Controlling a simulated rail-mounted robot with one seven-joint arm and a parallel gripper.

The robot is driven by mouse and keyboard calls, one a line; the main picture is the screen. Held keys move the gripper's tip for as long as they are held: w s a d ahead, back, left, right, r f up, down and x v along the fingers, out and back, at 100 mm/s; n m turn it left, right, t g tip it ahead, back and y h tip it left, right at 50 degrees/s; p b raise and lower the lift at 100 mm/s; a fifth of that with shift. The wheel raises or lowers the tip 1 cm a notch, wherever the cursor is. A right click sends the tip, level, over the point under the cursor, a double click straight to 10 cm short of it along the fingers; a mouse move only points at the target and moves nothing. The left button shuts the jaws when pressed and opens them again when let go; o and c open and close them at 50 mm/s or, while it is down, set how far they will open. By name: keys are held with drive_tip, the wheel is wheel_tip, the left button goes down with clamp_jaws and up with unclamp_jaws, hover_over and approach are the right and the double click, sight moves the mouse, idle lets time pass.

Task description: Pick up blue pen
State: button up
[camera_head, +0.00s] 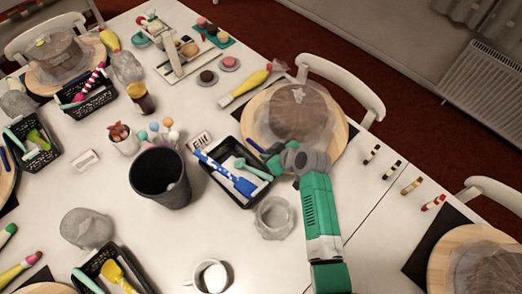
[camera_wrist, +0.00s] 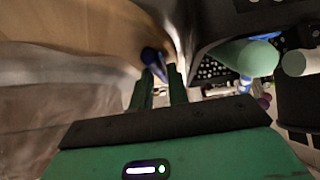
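The blue pen (camera_head: 256,146) shows at the tip of my gripper (camera_head: 269,152) in the head view, between the black tray and the round wooden turntable. In the wrist view the blue pen (camera_wrist: 153,62) is at my gripper's fingertips (camera_wrist: 161,74). The two green fingers stand close together, and the pen fills the narrow gap at their tips, so the gripper looks shut on it. Part of the pen is hidden by the fingers. Whether the pen still touches anything below is not clear.
The black tray (camera_head: 213,182) with blue and teal tools lies just left of my gripper. The wooden turntable (camera_head: 340,142) bears a cake under a clear cover. A glass bowl (camera_head: 274,217) and a dark bin (camera_head: 160,178) stand nearby. Several markers (camera_head: 391,170) lie at right.

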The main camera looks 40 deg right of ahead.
clamp_jaws()
wheel_tip(320, 180, up, 22)
drive_tip(key=p, duration=1.2)
drive_tip(key=shift+p, duration=0.3)
